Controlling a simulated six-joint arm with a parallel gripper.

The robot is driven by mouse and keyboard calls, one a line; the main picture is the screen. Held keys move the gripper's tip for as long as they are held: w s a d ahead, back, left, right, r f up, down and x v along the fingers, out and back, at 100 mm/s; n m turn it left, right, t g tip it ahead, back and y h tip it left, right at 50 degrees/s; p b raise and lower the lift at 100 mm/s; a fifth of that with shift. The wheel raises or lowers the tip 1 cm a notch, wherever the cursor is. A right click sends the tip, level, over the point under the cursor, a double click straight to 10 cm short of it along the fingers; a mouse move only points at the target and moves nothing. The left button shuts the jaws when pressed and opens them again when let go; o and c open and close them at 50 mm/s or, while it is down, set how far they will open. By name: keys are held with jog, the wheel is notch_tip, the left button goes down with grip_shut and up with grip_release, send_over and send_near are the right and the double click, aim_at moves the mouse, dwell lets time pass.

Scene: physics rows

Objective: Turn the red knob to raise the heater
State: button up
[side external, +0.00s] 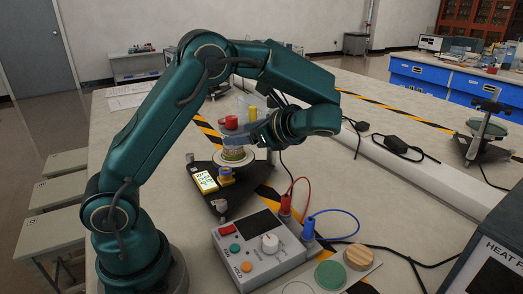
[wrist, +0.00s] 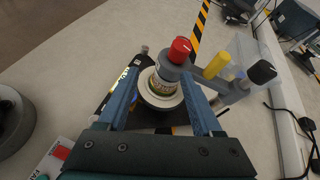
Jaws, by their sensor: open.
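The red knob (side external: 231,122) stands at the upper part of an apparatus on a black base (side external: 232,208). In the wrist view the red knob (wrist: 180,48) tops a grey cylinder (wrist: 172,68), above a pale round plate (wrist: 160,98). My gripper (side external: 252,138) is close beside the knob in the side view. In the wrist view the blue fingers of my gripper (wrist: 161,75) are apart, with the cylinder and plate showing between them and the knob just beyond the tips. I cannot tell whether either finger touches anything. No part is clearly identifiable as the heater.
A yellow knob (wrist: 217,65) and a black knob (wrist: 262,72) stand right of the red one. A grey control box (side external: 262,250) with red and blue cables is in front. A green disc (side external: 330,274) and wooden disc (side external: 358,257) lie beside it.

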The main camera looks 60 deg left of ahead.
jog(key=shift+w+d+f+t+h, duration=0.7)
jog(key=shift+d+h, duration=1.4)
jog(key=shift+d, duration=1.1)
jog(key=shift+w+d+f+t+h, duration=0.3)
jog(key=shift+w+d+f+h, duration=0.45)
jog(key=shift+d+h, duration=1.9)
jog(key=shift+w+d+f+t+h, duration=0.45)
jog(key=shift+d+f+h, duration=0.85)
jog(key=shift+d, duration=2.45)
jog(key=shift+s+r+h, duration=0.1)
jog(key=shift+r+h, duration=0.15)
